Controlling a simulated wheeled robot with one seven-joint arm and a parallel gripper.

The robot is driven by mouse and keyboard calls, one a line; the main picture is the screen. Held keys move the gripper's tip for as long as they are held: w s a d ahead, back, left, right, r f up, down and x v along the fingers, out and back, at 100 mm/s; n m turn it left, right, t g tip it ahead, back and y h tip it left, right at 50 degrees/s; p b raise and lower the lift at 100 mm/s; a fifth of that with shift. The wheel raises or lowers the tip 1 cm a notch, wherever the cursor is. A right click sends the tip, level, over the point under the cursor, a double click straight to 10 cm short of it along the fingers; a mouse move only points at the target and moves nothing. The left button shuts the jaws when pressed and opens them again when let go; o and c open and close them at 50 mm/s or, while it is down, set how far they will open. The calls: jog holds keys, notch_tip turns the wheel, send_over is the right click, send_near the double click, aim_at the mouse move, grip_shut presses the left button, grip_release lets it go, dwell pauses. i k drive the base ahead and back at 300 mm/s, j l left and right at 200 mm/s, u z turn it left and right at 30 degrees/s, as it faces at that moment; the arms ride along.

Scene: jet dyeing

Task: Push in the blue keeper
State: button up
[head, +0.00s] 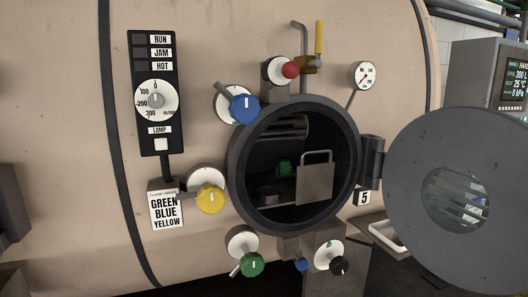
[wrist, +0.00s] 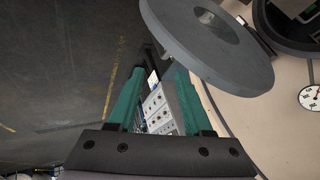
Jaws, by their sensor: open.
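The blue keeper (head: 243,107) is a blue knob on a white disc at the upper left of the round port (head: 237,165), with a short grey bar sticking out up-left. I cannot tell how far in it sits. A yellow knob (head: 210,198) and a green knob (head: 252,264) of like form sit lower around the port. A label (head: 165,206) reads GREEN, BLUE, YELLOW. My gripper (wrist: 157,80) shows only in the wrist view, its teal fingers open with nothing held. The blue keeper is out of that view.
The round grey door (head: 415,175) stands swung open at the right; its disc also shows in the wrist view (wrist: 245,70), beyond my fingers.

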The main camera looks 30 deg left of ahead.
aim_at(301, 264)
jog(key=i+j+u, duration=0.1)
jog(key=u, duration=0.5)
jog(key=i+l+u, duration=0.15)
jog(key=u, duration=0.25)
jog(key=i+l+u, duration=0.1)
jog(key=u, duration=0.3)
jog(key=l+u, duration=0.35)
